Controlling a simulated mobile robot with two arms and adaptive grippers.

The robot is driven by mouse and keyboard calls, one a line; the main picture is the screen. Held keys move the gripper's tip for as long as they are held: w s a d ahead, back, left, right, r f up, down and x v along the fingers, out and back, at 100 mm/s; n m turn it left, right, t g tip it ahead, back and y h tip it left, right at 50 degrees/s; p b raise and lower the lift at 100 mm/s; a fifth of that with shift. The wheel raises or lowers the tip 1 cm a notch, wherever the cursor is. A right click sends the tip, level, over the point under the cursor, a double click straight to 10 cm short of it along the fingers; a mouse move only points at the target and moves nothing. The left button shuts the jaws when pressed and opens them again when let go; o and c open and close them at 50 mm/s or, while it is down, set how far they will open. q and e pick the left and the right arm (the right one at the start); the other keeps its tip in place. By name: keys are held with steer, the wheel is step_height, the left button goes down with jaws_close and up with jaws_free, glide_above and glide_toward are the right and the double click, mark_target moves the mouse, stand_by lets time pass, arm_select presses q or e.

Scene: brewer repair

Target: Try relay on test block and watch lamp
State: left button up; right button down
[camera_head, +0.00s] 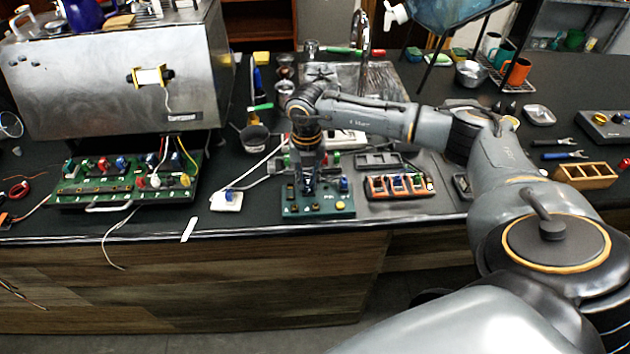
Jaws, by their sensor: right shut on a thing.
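The green test block (318,212) sits near the front edge of the black counter. My right gripper (308,188) points straight down over its left part, shut on a small dark thing, likely the relay, mostly hidden between the fingers. I cannot tell whether the relay is seated in the block or just above it. A blue part (344,185) stands at the block's right side, and a round yellow part (341,206), perhaps the lamp, is at its front right; I cannot tell if it is lit. My left gripper is not in view.
The steel brewer (110,85) stands at the left, with a green wired board (75,190) in front. A small white block with a blue part (227,201) lies left of the test block. An orange-fronted tray of relays (398,195) and a wooden divided box (586,180) lie right.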

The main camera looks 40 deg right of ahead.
steer(key=shift+r, duration=0.15)
steer(key=shift+r+p, duration=1.6)
steer(key=shift+r, duration=0.75)
